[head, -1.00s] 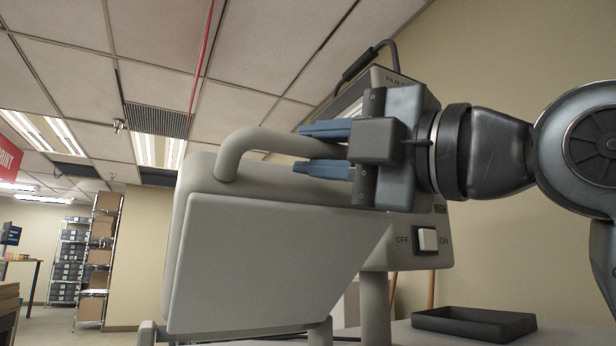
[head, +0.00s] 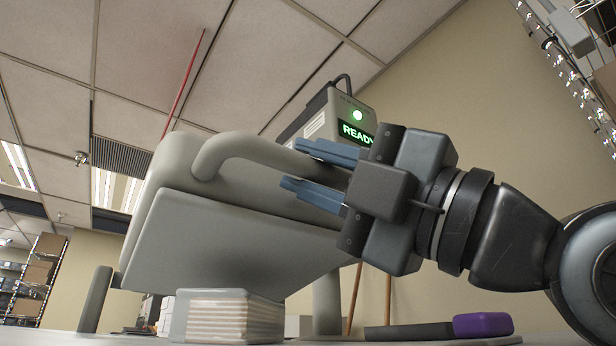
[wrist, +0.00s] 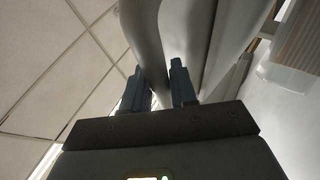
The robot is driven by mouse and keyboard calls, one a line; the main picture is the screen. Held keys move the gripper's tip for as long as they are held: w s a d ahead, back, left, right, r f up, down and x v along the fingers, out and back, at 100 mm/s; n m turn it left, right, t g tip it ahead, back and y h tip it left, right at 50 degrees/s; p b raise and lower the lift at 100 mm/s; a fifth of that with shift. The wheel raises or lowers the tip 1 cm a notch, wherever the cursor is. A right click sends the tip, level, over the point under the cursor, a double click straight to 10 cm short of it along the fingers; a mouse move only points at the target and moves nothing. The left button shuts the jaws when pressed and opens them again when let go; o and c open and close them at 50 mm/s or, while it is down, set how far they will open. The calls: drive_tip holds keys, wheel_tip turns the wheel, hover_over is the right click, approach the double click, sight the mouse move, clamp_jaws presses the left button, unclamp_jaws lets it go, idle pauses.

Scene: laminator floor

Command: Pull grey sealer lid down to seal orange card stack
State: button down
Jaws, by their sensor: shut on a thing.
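The grey sealer lid (head: 235,235) hangs tilted in the head view, with its curved grey handle (head: 235,148) on its upper side. My gripper (head: 317,172) is shut on the right part of this handle, with one blue finger on each side. In the wrist view the handle (wrist: 147,40) runs between my two fingers (wrist: 160,85). The card stack (head: 228,318) stands under the lid, wrapped in clear film, with pale and tan layers showing. It also shows at the right of the wrist view (wrist: 297,40). Whether the lid touches the stack is unclear.
The machine's display (head: 357,133) reads READY in green, with a lit green lamp above it. A dark flat item with a purple end (head: 483,325) lies at the right on the table (head: 330,341). Shelves with boxes stand far left.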

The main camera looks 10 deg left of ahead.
drive_tip(key=shift+d+f+b, duration=0.15)
drive_tip(key=shift+f+b, duration=0.9)
drive_tip(key=shift+f, duration=0.65)
drive_tip(key=c, duration=1.3)
unclamp_jaws()
drive_tip(key=shift+o, duration=0.2)
